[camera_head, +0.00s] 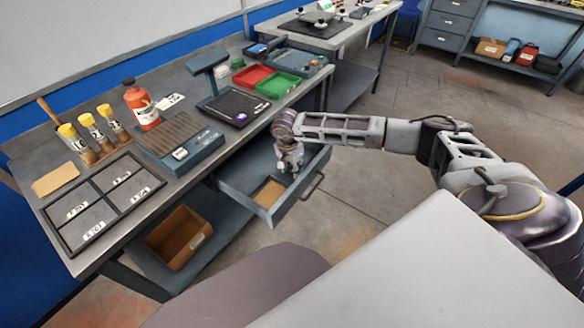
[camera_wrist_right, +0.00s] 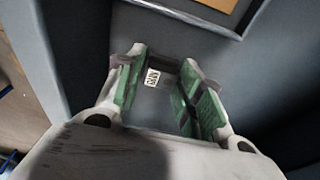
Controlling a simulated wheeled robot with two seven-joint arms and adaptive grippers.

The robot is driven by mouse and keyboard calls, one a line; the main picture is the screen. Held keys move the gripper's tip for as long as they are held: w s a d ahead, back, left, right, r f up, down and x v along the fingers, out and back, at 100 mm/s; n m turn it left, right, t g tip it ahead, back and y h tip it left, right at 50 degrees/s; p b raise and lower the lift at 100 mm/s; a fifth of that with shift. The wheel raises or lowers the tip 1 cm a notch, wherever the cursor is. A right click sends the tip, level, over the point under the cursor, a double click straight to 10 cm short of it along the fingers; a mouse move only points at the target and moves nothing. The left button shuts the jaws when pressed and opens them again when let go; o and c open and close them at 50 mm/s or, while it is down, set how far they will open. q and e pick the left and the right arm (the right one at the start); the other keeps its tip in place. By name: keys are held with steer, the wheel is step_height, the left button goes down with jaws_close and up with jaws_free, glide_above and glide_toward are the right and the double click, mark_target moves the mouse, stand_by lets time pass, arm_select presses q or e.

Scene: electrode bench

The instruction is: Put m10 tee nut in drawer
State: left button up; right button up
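My right gripper (camera_head: 288,165) reaches down into the open drawer (camera_head: 239,193) under the bench. In the right wrist view its two green-padded fingers (camera_wrist_right: 170,85) stand apart. A small dark grey piece with a white printed label (camera_wrist_right: 152,78) shows between and beyond the fingertips, against the grey drawer interior. It may be the M10 tee nut, but I cannot tell for sure, nor whether it touches a finger. My left gripper is not in view.
A tan panel (camera_head: 269,193) lies in the drawer. On the bench are a black divided tray (camera_head: 104,196), a red bottle (camera_head: 141,105), a scale (camera_head: 233,106), and red (camera_head: 252,76) and green (camera_head: 278,85) bins. A brown box (camera_head: 178,238) sits on the lower shelf. The floor right of the drawer is clear.

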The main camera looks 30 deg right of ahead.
mark_target(290, 176)
steer(key=shift+o, duration=0.9)
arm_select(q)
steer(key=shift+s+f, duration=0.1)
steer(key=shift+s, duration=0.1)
arm_select(e)
steer(key=shift+r, duration=0.1)
steer(key=shift+r, duration=0.2)
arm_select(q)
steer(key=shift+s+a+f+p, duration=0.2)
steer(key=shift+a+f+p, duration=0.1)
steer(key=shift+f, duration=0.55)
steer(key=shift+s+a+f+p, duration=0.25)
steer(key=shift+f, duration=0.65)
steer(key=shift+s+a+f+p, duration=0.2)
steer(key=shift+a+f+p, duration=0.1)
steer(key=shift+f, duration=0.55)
arm_select(e)
step_height(290, 176, up, 12)
steer(key=a, duration=0.1)
steer(key=shift+s+a+f, duration=0.2)
steer(key=shift+s+a, duration=0.1)
steer(key=shift+s, duration=0.05)
